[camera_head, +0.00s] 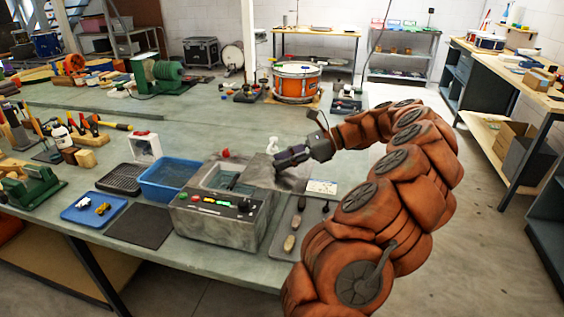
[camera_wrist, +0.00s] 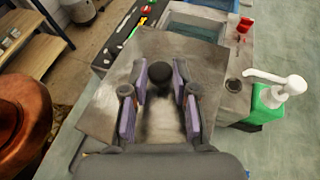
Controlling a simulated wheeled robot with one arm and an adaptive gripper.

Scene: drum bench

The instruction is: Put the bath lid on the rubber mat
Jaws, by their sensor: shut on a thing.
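The bath lid (camera_wrist: 105,107) is a flat grey metal plate with a round black knob, in the wrist view. My gripper (camera_wrist: 160,77) is closed around the knob, with purple-padded fingers on both sides. In the head view my gripper (camera_head: 281,163) is at the right end of the grey bath (camera_head: 222,222), and the lid (camera_head: 262,172) shows below it. The bath's opening is partly uncovered left of the lid. Whether the lid touches the bath I cannot tell. The rubber mat (camera_head: 142,226) seems to be the bare dark square on the bench, left of the bath.
A blue tub (camera_head: 168,194) stands behind the mat, and a blue tray (camera_head: 95,209) with small parts lies left of it. A dark tray (camera_head: 304,222) with brushes is right of the bath. A green bottle with a white pump (camera_wrist: 270,97) stands close to the lid.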

